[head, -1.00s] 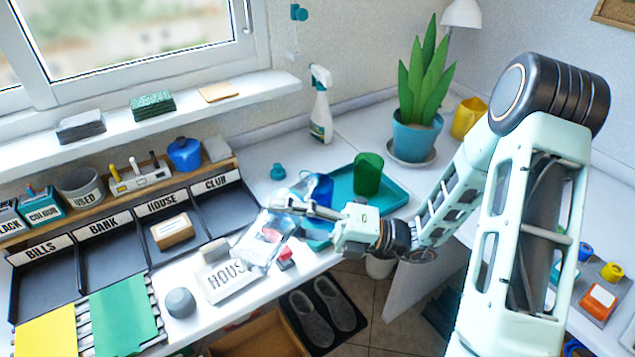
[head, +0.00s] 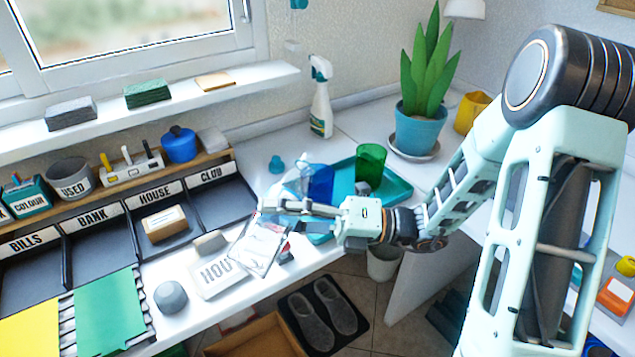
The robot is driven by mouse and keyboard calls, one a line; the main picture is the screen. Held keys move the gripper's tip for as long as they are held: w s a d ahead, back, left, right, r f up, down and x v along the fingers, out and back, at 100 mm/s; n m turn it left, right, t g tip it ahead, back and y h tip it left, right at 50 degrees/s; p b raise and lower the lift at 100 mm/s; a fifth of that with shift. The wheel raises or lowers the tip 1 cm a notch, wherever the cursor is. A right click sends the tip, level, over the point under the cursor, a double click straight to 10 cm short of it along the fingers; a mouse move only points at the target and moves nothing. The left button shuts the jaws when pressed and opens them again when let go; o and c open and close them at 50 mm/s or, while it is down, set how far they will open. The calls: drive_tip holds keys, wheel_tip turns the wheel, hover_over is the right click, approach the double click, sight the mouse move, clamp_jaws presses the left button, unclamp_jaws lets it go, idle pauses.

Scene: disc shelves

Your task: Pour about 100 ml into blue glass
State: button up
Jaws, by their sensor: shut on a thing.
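The blue glass (head: 319,184) stands on the left part of a teal tray (head: 398,190). A green glass (head: 370,161) stands to its right. My gripper (head: 272,208) is in front of and left of the blue glass, shut on a clear container (head: 262,246) with a red and white patch. The container looks tilted, its lower part to the lower left and clear material rising behind the fingers beside the blue glass. The fingers hide its middle. I cannot make out its mouth, any liquid stream, or the level in the blue glass.
A teal stopper-like piece (head: 276,164) lies left of the tray. A spray bottle (head: 321,98) and a potted plant (head: 420,125) stand behind. Labelled trays fill the left.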

drive_tip(key=shift+r+n+p, duration=0.25)
drive_tip(key=shift+n+p, duration=0.05)
drive_tip(key=shift+n, duration=0.1)
drive_tip(key=shift+w+f+h, duration=0.1)
drive_tip(key=shift+f+h, duration=0.05)
drive_tip(key=shift+h, duration=0.15)
drive_tip(key=shift+n, duration=0.3)
idle(1.2)
